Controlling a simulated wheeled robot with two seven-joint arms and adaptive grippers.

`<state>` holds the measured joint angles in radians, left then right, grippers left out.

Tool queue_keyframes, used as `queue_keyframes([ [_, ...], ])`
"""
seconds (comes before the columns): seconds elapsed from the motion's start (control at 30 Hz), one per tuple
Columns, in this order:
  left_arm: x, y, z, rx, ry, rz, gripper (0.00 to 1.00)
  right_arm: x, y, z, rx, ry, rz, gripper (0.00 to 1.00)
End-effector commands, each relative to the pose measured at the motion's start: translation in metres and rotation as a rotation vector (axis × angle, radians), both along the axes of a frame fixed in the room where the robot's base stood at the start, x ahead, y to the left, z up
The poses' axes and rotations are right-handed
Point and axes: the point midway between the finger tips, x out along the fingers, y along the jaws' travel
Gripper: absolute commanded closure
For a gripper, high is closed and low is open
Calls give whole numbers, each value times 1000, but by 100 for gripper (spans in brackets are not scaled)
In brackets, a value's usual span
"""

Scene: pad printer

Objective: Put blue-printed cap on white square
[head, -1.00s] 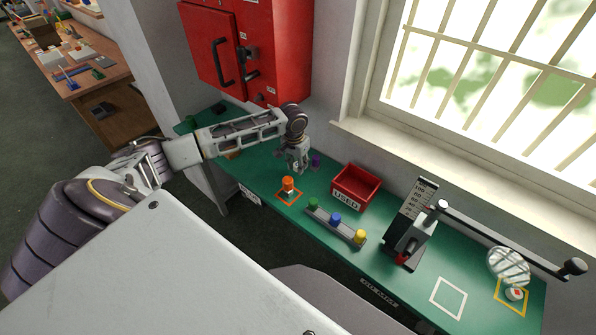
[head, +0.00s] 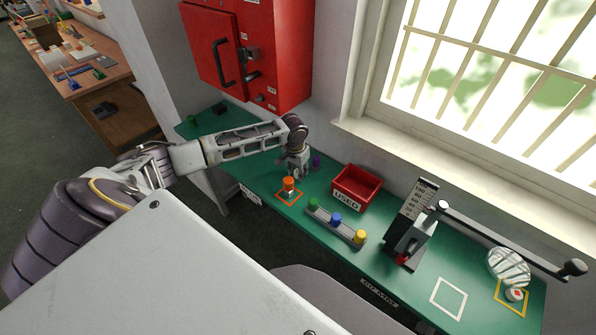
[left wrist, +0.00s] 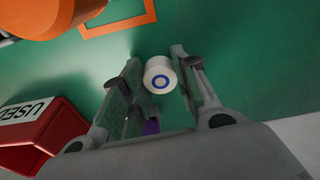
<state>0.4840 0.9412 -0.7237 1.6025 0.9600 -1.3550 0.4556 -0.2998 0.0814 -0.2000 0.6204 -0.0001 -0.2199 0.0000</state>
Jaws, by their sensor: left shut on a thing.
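The blue-printed cap (left wrist: 160,75) is a small white cylinder with a blue ring on its end face. It sits between the fingers of my left gripper (left wrist: 156,66), which is shut on it. In the head view my left gripper (head: 298,172) is low over the green bench, just behind the orange-outlined square, and the cap is hard to make out there. The white square (head: 453,284) is a bare outline on the bench at the right front, far from the gripper. My right gripper is not in view.
An orange-topped piece (head: 288,184) stands in the orange square. A red USED bin (head: 345,201), a rack with green, blue and yellow pieces (head: 322,219) and the lever printer (head: 408,242) lie between gripper and white square. A red-marked cap (head: 515,295) is in the yellow square.

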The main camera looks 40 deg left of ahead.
Motion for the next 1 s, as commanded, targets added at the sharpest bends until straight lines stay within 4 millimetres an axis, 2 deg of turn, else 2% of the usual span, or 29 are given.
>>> queue_keyframes([
  [0.27,0,0,-2,0,0,0,80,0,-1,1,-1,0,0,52],
  [0.3,0,0,-2,0,0,0,67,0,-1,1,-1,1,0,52],
  [0.43,0,0,-2,0,0,0,50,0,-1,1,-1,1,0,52],
  [0.47,0,0,-2,0,0,0,49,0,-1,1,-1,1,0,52],
  [0.83,0,0,-1,0,0,0,49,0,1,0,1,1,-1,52],
  [1.0,0,0,7,0,-1,0,49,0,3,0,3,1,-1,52],
])
